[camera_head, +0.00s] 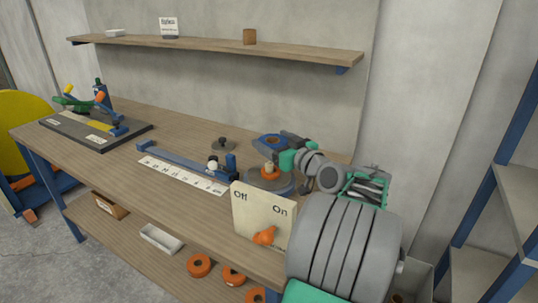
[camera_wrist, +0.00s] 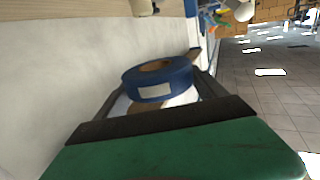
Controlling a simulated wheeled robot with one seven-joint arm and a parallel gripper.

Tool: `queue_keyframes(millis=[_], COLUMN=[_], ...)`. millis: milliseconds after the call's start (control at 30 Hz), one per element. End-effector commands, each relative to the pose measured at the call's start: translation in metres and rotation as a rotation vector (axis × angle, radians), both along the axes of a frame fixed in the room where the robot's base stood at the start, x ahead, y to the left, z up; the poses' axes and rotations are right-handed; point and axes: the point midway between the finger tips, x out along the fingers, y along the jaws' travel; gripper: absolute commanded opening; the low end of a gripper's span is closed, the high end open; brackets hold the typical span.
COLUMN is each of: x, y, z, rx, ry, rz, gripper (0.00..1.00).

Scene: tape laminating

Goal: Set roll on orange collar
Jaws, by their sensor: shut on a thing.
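A blue ring-shaped roll (camera_head: 263,141) with a brown inner core is held up over the bench in the head view. The wrist view shows the same blue roll (camera_wrist: 170,77) with a white label on its side. My gripper (camera_head: 277,146) is shut on the roll, with a finger on each side of it in the wrist view (camera_wrist: 163,84). The orange collar (camera_head: 269,177) sits on a round grey base on the bench, with a pale post rising from it. The roll is above the collar and apart from it. The wrist view does not clearly show the collar.
An Off/On panel (camera_head: 248,212) with an orange knob stands at the bench's front edge. A blue rail with a marked strip (camera_head: 184,176) lies to the left. A wall shelf (camera_head: 215,47) runs above. Orange rolls (camera_head: 199,265) lie on the lower shelf.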

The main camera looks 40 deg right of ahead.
Motion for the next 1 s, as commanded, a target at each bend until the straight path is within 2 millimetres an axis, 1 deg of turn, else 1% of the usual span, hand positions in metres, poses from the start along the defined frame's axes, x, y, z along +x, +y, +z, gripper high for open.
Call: queue_keyframes(millis=[33,167,267,300,400,667,1000], x=[0.006,0.015,0.023,0.023,0.022,0.022,0.021], y=[0.000,-0.002,-0.002,-0.003,-0.003,-0.003,-0.003], z=[-0.007,-0.017,-0.028,-0.038,-0.054,-0.056,-0.065], rx=[0.002,-0.001,0.002,0.004,0.002,-0.001,-0.002], ry=[-0.001,-0.002,0.000,0.001,0.000,-0.002,-0.002], rz=[0.003,0.001,0.002,0.001,-0.001,0.000,-0.001], gripper=[0.39,0.39,0.39,0.39,0.39,0.39,0.39])
